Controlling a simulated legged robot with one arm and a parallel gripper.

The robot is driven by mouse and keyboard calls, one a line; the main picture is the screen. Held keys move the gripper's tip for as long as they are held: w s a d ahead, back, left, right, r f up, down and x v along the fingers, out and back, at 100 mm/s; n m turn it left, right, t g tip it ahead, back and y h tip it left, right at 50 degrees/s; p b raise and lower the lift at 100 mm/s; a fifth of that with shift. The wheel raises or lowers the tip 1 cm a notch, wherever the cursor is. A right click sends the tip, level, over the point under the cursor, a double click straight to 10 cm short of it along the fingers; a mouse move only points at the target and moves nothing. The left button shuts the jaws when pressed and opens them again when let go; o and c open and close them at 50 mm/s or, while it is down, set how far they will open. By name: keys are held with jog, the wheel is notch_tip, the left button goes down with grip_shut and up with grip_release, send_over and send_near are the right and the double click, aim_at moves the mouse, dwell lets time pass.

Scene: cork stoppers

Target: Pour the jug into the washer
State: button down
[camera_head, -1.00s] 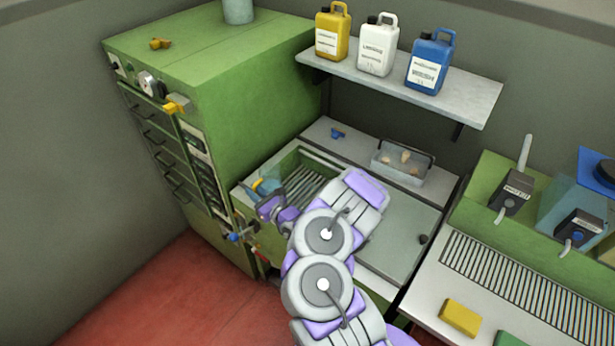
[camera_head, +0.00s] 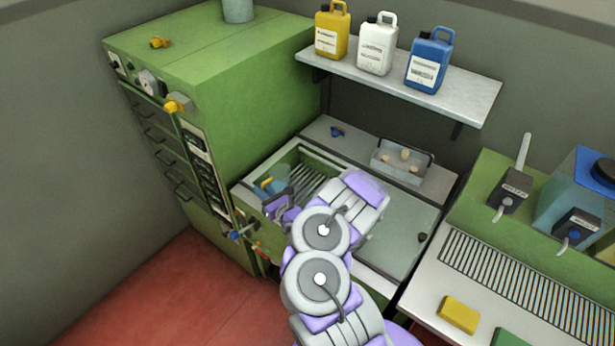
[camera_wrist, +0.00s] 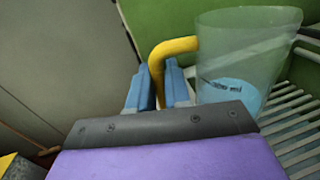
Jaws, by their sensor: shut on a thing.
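The jug (camera_wrist: 246,50) is a clear cup with a yellow handle (camera_wrist: 172,45) and a little blue liquid near its bottom. My gripper (camera_wrist: 163,85) is shut on the handle with its blue fingers. In the head view, my gripper (camera_head: 272,196) and the jug (camera_head: 279,177) are small and partly hidden by my arm. The washer (camera_head: 252,205) is a green-walled open basin with a slatted rack inside. The jug is over its left part, and slats show behind and below the jug in the wrist view. The jug looks close to upright.
A tall green cabinet (camera_head: 245,90) stands left of the basin. A shelf (camera_head: 470,97) with yellow, white and blue canisters hangs above. A small basket (camera_head: 396,172) with corks sits behind a grey lid panel (camera_head: 395,235). A ribbed counter (camera_head: 520,290) is at the right.

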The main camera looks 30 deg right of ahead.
aim_at(277, 165)
jog(key=shift+d+r+m, duration=0.3)
jog(key=shift+r+m, duration=0.2)
jog(key=shift+r, duration=0.05)
jog(key=shift+d+m+b, duration=0.2)
jog(key=shift+m+b, duration=0.1)
jog(key=shift+b, duration=0.1)
jog(key=shift+w+d+r+m+b, duration=0.2)
jog(key=shift+d+m+b, duration=0.3)
jog(key=shift+m+b, duration=0.2)
jog(key=d+m+b, duration=0.2)
jog(key=b, duration=0.1)
jog(key=d+m+b, duration=0.1)
jog(key=shift+w+d+r+b, duration=0.1)
jog(key=shift+w+r+b, duration=0.1)
jog(key=shift+w+b, duration=0.15)
jog(key=shift+d+r+m+b, duration=0.2)
jog(key=shift+d+m+b, duration=0.25)
jog(key=shift+m+b, duration=0.5)
jog(key=shift+w+d+r+m+b, duration=0.1)
jog(key=shift+d+r+m+b, duration=0.15)
jog(key=shift+r+m+b, duration=0.2)
jog(key=shift+d+r+m+b, duration=0.2)
jog(key=shift+r+m+b, duration=0.2)
jog(key=shift+r+b, duration=0.05)
jog(key=shift+w+d+m+b, duration=0.1)
jog(key=shift+d+m+b, duration=0.2)
jog(key=shift+m, duration=0.1)
jog(key=shift+d+m+g, duration=0.25)
jog(key=shift+m+g, duration=0.05)
jog(key=shift+m, duration=0.2)
